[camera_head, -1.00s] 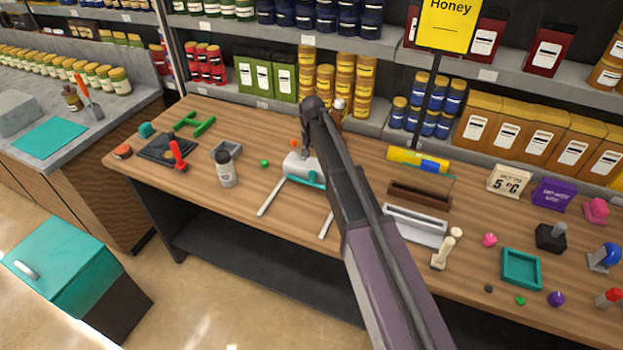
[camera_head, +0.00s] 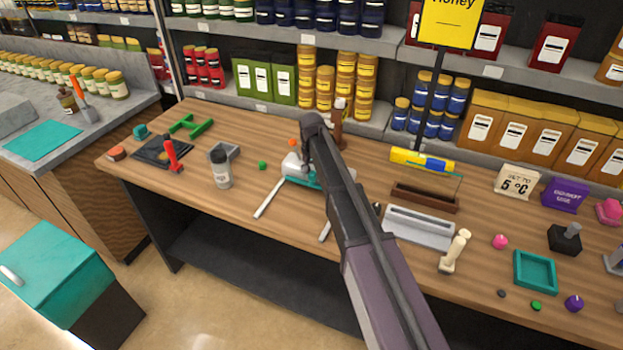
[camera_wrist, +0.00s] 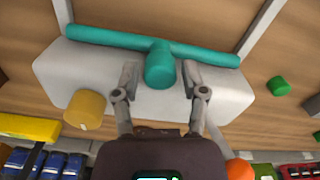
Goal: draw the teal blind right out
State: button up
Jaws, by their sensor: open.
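The teal blind is a T-shaped piece with a long bar (camera_wrist: 105,39) and a round stem (camera_wrist: 160,68). In the wrist view it lies against a white pump body (camera_wrist: 60,72). My gripper (camera_wrist: 160,75) is open, with one finger on each side of the stem and small gaps visible. In the head view the teal blind (camera_head: 303,181) shows partly at the front of the white body (camera_head: 290,164), below my wrist. My arm hides part of both there, and the fingertips are hard to make out.
Two pale rails (camera_head: 268,198) run forward from the pump body. A yellow cylinder (camera_wrist: 85,110) on the body is near the fingers.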

jog(key=shift+f, duration=0.3)
